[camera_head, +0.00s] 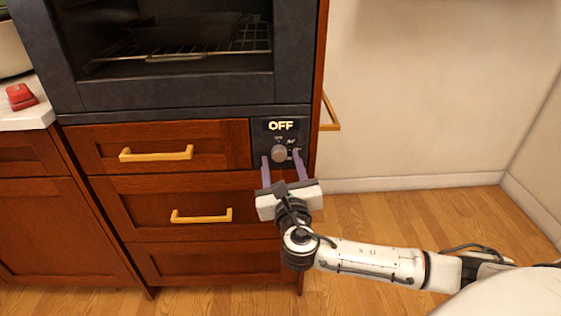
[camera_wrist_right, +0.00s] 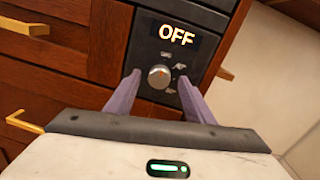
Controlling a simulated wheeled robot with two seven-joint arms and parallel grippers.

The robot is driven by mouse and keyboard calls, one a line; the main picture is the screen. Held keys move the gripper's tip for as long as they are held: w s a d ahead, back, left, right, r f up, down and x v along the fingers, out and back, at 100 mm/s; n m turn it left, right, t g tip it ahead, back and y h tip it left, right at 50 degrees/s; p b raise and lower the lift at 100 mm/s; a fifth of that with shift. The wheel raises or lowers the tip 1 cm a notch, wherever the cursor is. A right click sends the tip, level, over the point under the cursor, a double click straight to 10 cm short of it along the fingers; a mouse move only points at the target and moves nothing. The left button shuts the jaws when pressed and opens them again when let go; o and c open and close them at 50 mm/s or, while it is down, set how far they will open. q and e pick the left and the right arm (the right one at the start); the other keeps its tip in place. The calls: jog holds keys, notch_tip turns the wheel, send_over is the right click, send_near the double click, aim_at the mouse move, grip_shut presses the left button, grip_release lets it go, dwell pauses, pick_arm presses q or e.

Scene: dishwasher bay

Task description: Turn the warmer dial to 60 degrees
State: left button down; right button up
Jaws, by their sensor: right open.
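The warmer dial (camera_head: 279,154) is a round grey knob on a dark panel (camera_head: 262,136) below the oven. The display above it (camera_head: 281,126) reads OFF. In the right wrist view the dial (camera_wrist_right: 159,76) shows with small markings around it, too small to read. My right gripper (camera_head: 282,158) is open, with its two purple fingers on either side of the dial. In the right wrist view its fingers (camera_wrist_right: 157,88) point toward the panel, and I see no clear contact with the knob. My left gripper is not in view.
Wooden drawers with gold handles (camera_head: 157,154) are left of and below the panel. An oven with a wire rack (camera_head: 190,54) is above. A red object (camera_head: 21,96) lies on the white counter (camera_head: 28,118) at left.

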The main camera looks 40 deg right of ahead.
jog(key=shift+x, duration=0.8)
jog(key=shift+w, duration=0.1)
jog(key=c, duration=1.1)
